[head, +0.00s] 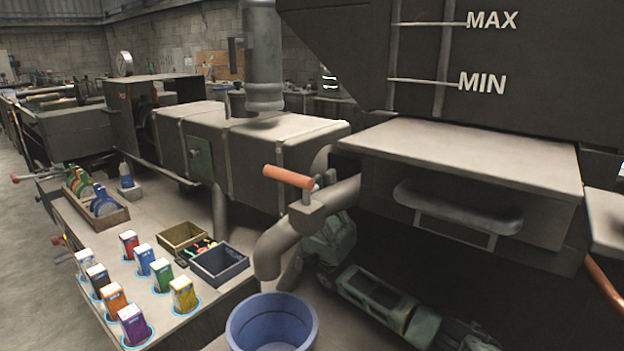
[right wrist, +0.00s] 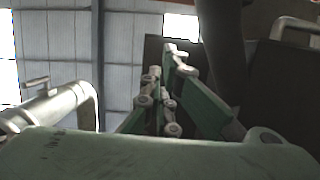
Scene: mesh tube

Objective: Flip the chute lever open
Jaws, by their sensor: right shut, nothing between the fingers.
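The chute lever has an orange-red handle (head: 289,177) and sits on a grey block on the bent chute pipe (head: 268,250) in the head view. The handle lies roughly level, tilted slightly down to the right. My right gripper (head: 325,180) is shut and empty. It points up from behind the pipe, its tips close to the right end of the handle; whether they touch it I cannot tell. The pipe hides part of its fingers. In the right wrist view the closed green fingers (right wrist: 175,50) point up towards the ceiling. My left gripper is not in view.
A blue bucket (head: 272,325) stands under the pipe mouth. A drawer-like box with a grey handle (head: 457,209) is to the right. The bench at left holds several coloured cartons (head: 134,325), small open boxes (head: 219,264) and a wooden tray (head: 112,220). A metal pipe shows left in the wrist view.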

